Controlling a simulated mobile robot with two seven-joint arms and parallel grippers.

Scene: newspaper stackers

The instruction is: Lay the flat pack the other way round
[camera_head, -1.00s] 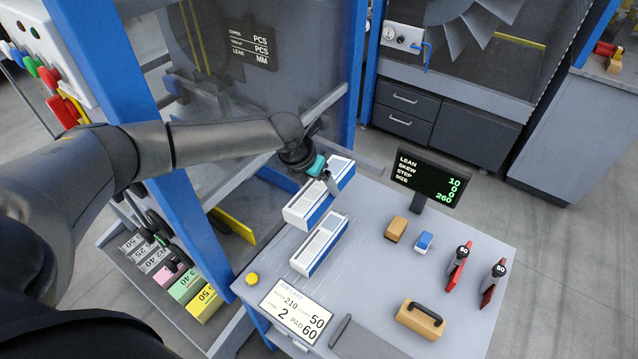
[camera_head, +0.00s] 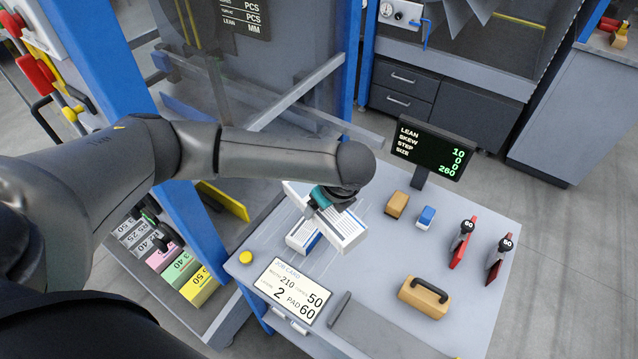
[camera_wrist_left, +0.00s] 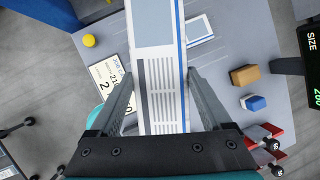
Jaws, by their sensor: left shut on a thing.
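My left gripper (camera_head: 317,204) is shut on a flat pack (camera_head: 345,231), a white printed bundle with a blue stripe along one edge. The gripper holds it over the table, turned across the second pack. In the left wrist view the held pack (camera_wrist_left: 163,85) lies between the two fingers of the left gripper (camera_wrist_left: 161,78), its far end cut off by the frame. The second, similar pack (camera_head: 303,240) lies on the table, partly hidden under the held one. It also shows beyond the held pack in the left wrist view (camera_wrist_left: 199,29). The right gripper is not in view.
On the grey table (camera_head: 385,262) lie a tan block (camera_head: 397,204), a blue-and-white block (camera_head: 426,217), a handled tan block (camera_head: 424,297) and a job card (camera_head: 292,291). A yellow button (camera_head: 246,257) sits at the left edge. A display (camera_head: 431,152) stands at the back.

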